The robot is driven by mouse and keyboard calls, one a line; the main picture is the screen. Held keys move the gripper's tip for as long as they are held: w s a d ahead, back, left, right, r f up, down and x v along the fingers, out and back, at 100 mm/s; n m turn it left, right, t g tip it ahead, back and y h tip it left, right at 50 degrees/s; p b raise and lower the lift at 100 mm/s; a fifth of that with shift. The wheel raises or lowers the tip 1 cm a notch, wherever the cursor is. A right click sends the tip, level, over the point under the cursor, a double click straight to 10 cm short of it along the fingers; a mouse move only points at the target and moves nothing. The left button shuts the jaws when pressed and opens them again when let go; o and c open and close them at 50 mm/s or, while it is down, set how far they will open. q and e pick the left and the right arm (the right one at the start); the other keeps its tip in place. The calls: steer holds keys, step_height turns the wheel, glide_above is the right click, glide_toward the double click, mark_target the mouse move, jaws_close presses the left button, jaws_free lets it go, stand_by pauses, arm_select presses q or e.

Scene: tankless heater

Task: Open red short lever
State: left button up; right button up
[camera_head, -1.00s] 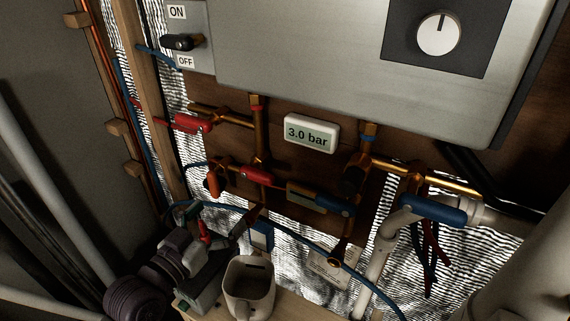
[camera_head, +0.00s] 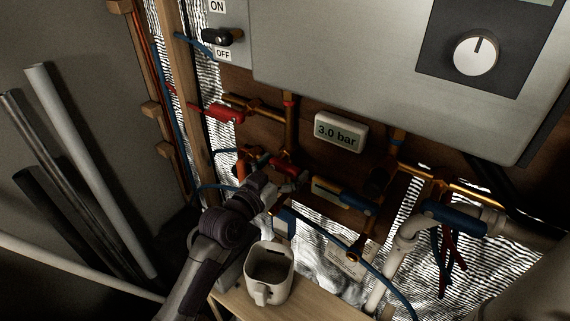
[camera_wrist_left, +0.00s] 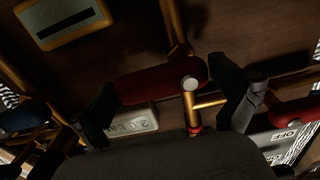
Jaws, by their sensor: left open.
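A red lever (camera_head: 289,171) sits on the copper pipework below the 3.0 bar display, partly hidden by my left gripper (camera_head: 281,178). My left arm reaches up from the bottom to it. In the left wrist view the same red lever (camera_wrist_left: 155,82) lies between the two spread fingers of my left gripper (camera_wrist_left: 168,108). The gripper is open, and I cannot tell whether a finger touches the lever. A second red lever (camera_head: 222,112) is on the pipe above left; a red lever also shows at the right edge of the wrist view (camera_wrist_left: 297,112). My right gripper is not in view.
Blue levers (camera_head: 455,213) and (camera_head: 357,203) are to the right. The 3.0 bar display (camera_head: 341,132) and grey heater box (camera_head: 345,55) are above. A white mug (camera_head: 270,273) stands on a wooden shelf (camera_head: 318,295) below. Grey pipes (camera_head: 90,170) lean at left.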

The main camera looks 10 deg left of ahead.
mark_target(277, 172)
arm_select(q)
steer(key=shift+c, duration=0.2)
steer(key=c, duration=1.5)
steer(key=shift+o, duration=0.2)
steer(key=m, duration=0.3)
steer(key=shift+f+m, duration=0.4)
steer(key=m, duration=0.3)
steer(key=f+m, duration=0.1)
steer(key=shift+w+a+m, duration=0.1)
steer(key=shift+a+m, duration=0.15)
steer(key=shift+m, duration=0.05)
steer(key=m, duration=0.4)
steer(key=shift+w+a+f+m, duration=0.1)
steer(key=shift+a+f+m, duration=0.2)
steer(key=shift+a, duration=0.05)
steer(key=m, duration=0.3)
steer(key=a+m, duration=0.1)
steer(key=m, duration=0.1)
steer(key=shift+w+f, duration=0.2)
steer(key=shift+w, duration=0.05)
